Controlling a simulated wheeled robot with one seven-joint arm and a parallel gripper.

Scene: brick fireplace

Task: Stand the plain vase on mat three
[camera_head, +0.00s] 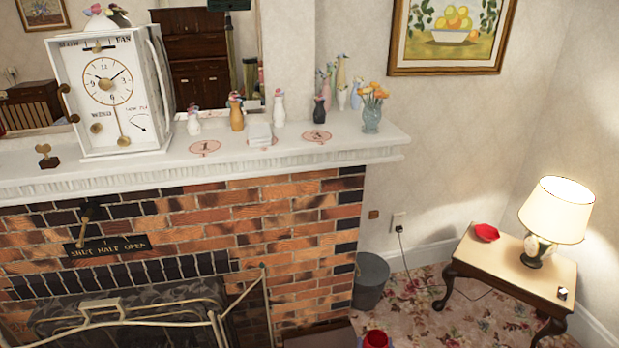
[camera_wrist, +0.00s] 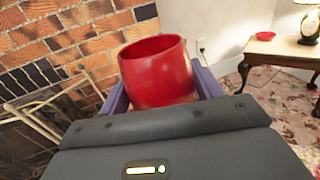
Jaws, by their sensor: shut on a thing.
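My gripper (camera_wrist: 162,88) shows in the wrist view, its purple fingers on either side of a plain red vase (camera_wrist: 156,62). It is shut on the vase, whose wide open rim faces up. The red vase (camera_head: 376,340) also shows at the bottom edge of the head view, partly cut off, low in front of the fireplace and well below the mantel. Mat three (camera_head: 317,137) is a flat pinkish oval marked 3 on the white mantel shelf, right of the middle. Nothing stands on its visible face.
Mat one (camera_head: 205,148) is bare. Small figures or vases (camera_head: 279,109) line the wall behind. A dark vase (camera_head: 319,110) and a flower vase (camera_head: 371,118) stand near mat three. A white clock (camera_head: 110,90) stands left.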

